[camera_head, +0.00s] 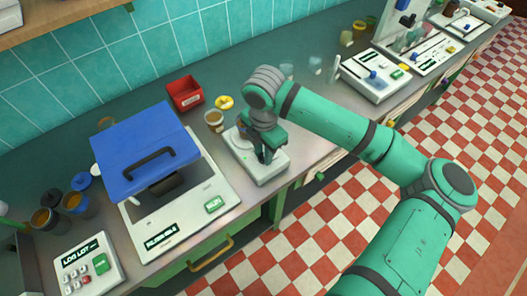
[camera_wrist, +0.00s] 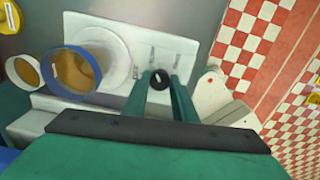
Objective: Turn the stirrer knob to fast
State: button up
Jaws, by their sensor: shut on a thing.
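The stirrer (camera_head: 270,172) is a white box on the counter, with a pale round disc on top; it also shows in the wrist view (camera_wrist: 185,48). Its small round black stirrer knob (camera_wrist: 160,80) sits among small printed labels too small to read. My gripper (camera_wrist: 161,84) points down over the stirrer, its two fingers closed on either side of the knob. In the head view my gripper (camera_head: 264,157) hides the knob. I cannot tell which label the knob points to.
A blue-rimmed jar (camera_wrist: 72,72) with amber contents stands near the disc. A red bin (camera_head: 185,93) and a yellow object (camera_head: 224,101) are behind. A blue-lidded machine (camera_head: 145,150) stands left. White devices (camera_head: 375,78) stand right. The counter's front edge is close.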

jog(key=m, duration=0.6)
jog(key=shift+m, duration=0.3)
jog(key=m, duration=0.5)
jog(key=shift+m, duration=0.3)
jog(key=o, duration=1)
jog(key=shift+o, duration=0.2)
jog(key=shift+r, duration=0.1)
notch_tip(320, 180, up, 11)
jog(key=shift+d+f, duration=0.1)
jog(key=shift+f, duration=0.1)
